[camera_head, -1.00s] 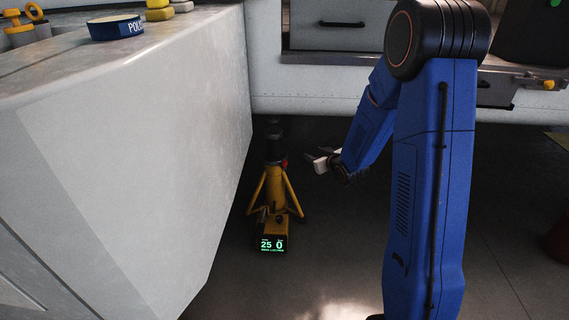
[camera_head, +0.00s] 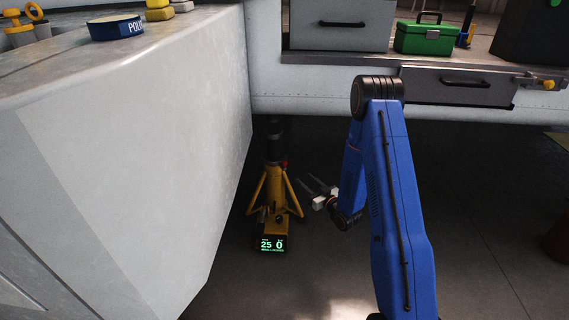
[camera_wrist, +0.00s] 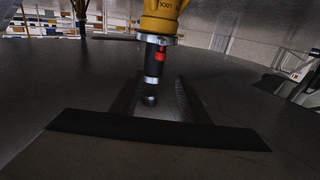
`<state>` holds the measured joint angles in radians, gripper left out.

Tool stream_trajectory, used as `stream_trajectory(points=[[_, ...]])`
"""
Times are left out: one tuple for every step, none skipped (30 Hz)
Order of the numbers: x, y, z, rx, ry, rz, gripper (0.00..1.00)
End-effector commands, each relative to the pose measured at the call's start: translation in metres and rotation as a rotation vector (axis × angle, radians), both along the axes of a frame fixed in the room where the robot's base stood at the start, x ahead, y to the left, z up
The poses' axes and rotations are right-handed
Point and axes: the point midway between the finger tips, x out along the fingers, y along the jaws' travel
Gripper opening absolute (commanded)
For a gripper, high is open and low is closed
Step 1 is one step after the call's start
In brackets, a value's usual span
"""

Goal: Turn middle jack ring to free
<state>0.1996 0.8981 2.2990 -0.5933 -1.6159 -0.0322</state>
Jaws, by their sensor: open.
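The yellow tripod jack (camera_head: 275,189) stands on the floor beside the grey cabinet, with a lit green display at its foot. Its dark upper part, with a small red mark, shows above the yellow body.
The grey cabinet (camera_head: 150,130) rises close on the jack's left. A low white body (camera_head: 340,100) with drawers overhangs behind it. A green toolbox (camera_head: 424,36) sits on the shelf at upper right. The floor right of my arm is mostly clear.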

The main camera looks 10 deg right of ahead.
Motion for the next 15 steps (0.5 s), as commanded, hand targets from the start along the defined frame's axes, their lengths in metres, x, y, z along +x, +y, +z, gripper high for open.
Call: stream_trajectory(points=[[0.001,0.001,-0.001,0.002,-0.001,0.001,0.41],[0.003,0.001,-0.001,0.002,-0.002,0.001,0.41],[0.005,0.003,-0.001,0.002,-0.002,0.001,0.41],[0.008,0.004,-0.001,0.002,-0.002,0.001,0.41],[0.011,0.005,-0.001,0.002,-0.002,0.001,0.41],[0.016,0.007,-0.001,0.001,-0.003,0.002,0.41],[0.020,0.009,-0.001,0.000,-0.003,0.003,0.41],[0.024,0.012,0.000,0.000,-0.003,0.003,0.41],[0.030,0.014,0.000,0.002,-0.004,0.003,0.41],[0.036,0.016,0.000,0.002,-0.004,0.002,0.41],[0.041,0.018,-0.001,0.001,-0.003,0.002,0.41],[0.047,0.021,-0.001,0.001,-0.003,0.002,0.41],[0.052,0.023,0.000,0.002,-0.004,0.003,0.41],[0.057,0.025,0.000,0.001,-0.003,0.003,0.41],[0.063,0.027,-0.001,0.001,-0.002,0.002,0.41]])
